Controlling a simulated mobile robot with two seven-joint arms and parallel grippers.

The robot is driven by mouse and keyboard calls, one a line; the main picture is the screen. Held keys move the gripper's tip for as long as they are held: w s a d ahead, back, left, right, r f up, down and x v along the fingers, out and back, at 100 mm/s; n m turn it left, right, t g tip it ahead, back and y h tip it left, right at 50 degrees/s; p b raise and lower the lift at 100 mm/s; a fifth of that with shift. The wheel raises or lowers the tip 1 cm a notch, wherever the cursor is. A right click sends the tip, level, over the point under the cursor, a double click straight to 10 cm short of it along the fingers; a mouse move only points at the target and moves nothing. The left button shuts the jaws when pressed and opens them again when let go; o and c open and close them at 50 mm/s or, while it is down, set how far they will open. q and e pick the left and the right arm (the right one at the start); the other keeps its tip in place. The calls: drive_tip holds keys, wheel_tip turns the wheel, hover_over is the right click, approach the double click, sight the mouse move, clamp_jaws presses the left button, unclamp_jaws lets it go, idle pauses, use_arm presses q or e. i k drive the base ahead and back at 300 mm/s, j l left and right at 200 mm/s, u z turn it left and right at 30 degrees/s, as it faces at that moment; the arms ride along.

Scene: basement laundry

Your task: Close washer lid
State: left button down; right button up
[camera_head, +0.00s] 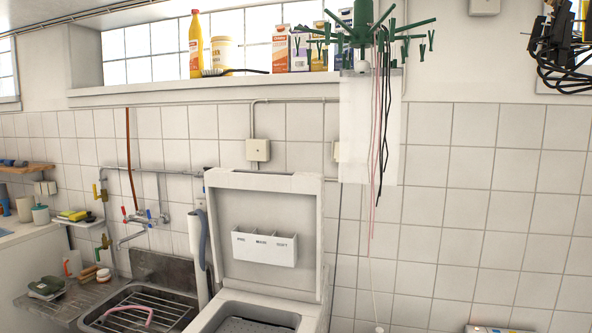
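The white top-loading washer (226,313) stands at the bottom centre, against the tiled wall. Its lid (265,209) is raised and stands nearly upright, with its inner side facing me. A detergent drawer with several compartments (264,246) is on the lid's inner face. The opening below the lid shows a dark grey inside. Neither of my grippers is in view.
A metal sink (150,305) with a rack and a wall tap (147,217) is left of the washer. A green hanging dryer (362,30) with cords dangles right of the lid. Bottles and boxes line the window sill (150,94).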

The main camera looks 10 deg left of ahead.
sight(265, 227)
drive_tip(key=j+z, duration=0.2)
drive_tip(key=z, duration=0.15)
drive_tip(key=j+z, duration=0.2)
drive_tip(key=z, duration=0.2)
drive_tip(key=j+z, duration=0.2)
drive_tip(key=z, duration=0.15)
drive_tip(key=k+j+z, duration=0.1)
drive_tip(key=j+z, duration=0.2)
drive_tip(key=j, duration=0.15)
drive_tip(key=k+j+z, duration=0.1)
drive_tip(key=j+z, duration=0.2)
drive_tip(key=j, duration=0.15)
drive_tip(key=k+j+z, duration=0.15)
drive_tip(key=j, duration=0.25)
drive_tip(key=k+j+z, duration=0.2)
drive_tip(key=j, duration=0.2)
drive_tip(key=k+j, duration=0.25)
drive_tip(key=j, duration=0.15)
drive_tip(key=k+j, duration=0.25)
drive_tip(key=j, duration=0.15)
drive_tip(key=k+j, duration=0.25)
drive_tip(key=j, duration=0.15)
drive_tip(key=k+j, duration=0.25)
drive_tip(key=j, duration=0.15)
drive_tip(key=j+z, duration=0.05)
